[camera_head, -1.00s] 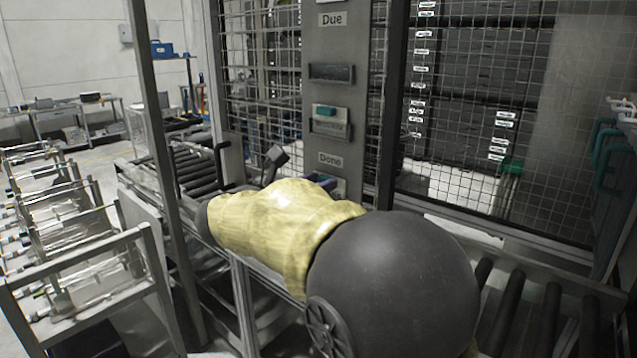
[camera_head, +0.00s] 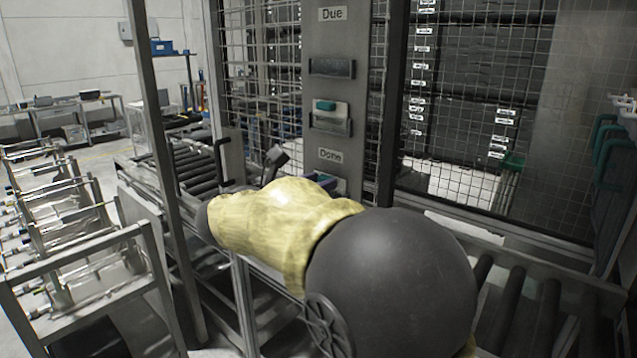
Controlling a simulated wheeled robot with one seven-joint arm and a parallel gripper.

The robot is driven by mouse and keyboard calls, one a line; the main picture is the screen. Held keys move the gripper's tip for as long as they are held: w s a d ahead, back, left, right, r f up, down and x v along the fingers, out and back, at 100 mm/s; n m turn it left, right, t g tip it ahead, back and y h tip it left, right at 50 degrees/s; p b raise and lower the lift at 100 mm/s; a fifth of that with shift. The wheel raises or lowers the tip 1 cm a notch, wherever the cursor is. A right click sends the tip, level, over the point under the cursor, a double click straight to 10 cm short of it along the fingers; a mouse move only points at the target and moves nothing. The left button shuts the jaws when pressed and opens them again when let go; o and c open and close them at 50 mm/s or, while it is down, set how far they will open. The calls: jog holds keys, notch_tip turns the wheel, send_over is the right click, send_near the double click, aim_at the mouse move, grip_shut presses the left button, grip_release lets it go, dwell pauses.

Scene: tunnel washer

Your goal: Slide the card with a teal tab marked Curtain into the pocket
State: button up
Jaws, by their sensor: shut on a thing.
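A grey upright board (camera_head: 331,37) carries dark pockets, with a sign reading Due at the top and one reading Done lower down. The upper pocket (camera_head: 331,68) looks empty. A pale card with a teal tab (camera_head: 325,104) stands in the middle pocket (camera_head: 331,126); its lettering is too small to read. Below the Done sign, a teal-topped thing (camera_head: 324,179) shows just above my yellow-sleeved arm.
Roller conveyors run at the left (camera_head: 195,165) and lower right (camera_head: 515,310). Wire mesh panels (camera_head: 465,110) stand behind the board. A grey post (camera_head: 160,130) rises in front at the left. Metal racks (camera_head: 90,260) fill the lower left. Teal handles (camera_head: 606,150) are at the right edge.

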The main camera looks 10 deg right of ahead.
dwell(0.3)
jog(key=o, duration=1)
jog(key=shift+o, duration=0.2)
jog(key=b+v, duration=0.2)
jog(key=v, duration=1.5)
jog(key=shift+s, duration=0.15)
jog(key=shift+a, duration=0.15)
